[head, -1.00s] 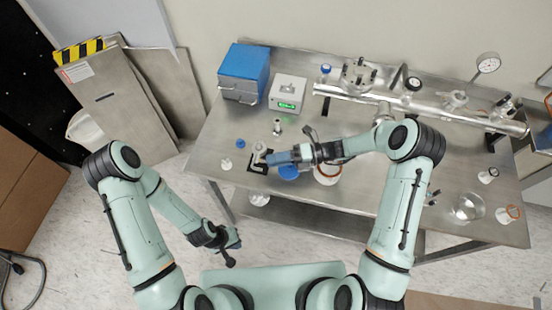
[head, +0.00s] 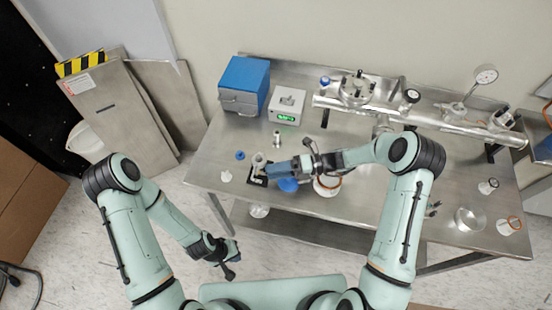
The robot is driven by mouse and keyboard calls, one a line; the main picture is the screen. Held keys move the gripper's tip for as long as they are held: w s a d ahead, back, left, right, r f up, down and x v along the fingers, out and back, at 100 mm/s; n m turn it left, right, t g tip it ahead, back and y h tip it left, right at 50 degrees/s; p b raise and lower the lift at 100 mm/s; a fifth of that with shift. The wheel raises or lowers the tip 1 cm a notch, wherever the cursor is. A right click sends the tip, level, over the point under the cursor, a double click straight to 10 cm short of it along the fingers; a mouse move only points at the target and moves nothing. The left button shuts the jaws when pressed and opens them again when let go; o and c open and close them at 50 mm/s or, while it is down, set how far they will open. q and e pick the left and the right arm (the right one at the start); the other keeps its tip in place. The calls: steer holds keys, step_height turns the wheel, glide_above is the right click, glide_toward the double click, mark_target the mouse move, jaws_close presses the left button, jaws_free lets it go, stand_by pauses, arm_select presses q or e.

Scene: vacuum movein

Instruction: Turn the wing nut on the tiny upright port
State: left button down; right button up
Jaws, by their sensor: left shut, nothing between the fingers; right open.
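A small grey upright port (head: 258,161) stands on a black base (head: 257,181) near the bench's front left. Its wing nut is too small to make out and may be hidden by my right gripper. My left gripper (head: 232,258) is shut and empty, low in front of the bench, away from the port.
A blue box (head: 244,82) and a grey controller (head: 287,104) stand behind the port. A long steel tube (head: 432,117) with ports and a gauge (head: 486,74) runs along the back. Blue caps (head: 288,185), a small metal fitting (head: 277,139) and a glass dish (head: 469,219) lie on the bench.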

step_height(320, 180, up, 20)
steer(key=shift+f, duration=0.15)
stand_by(0.3)
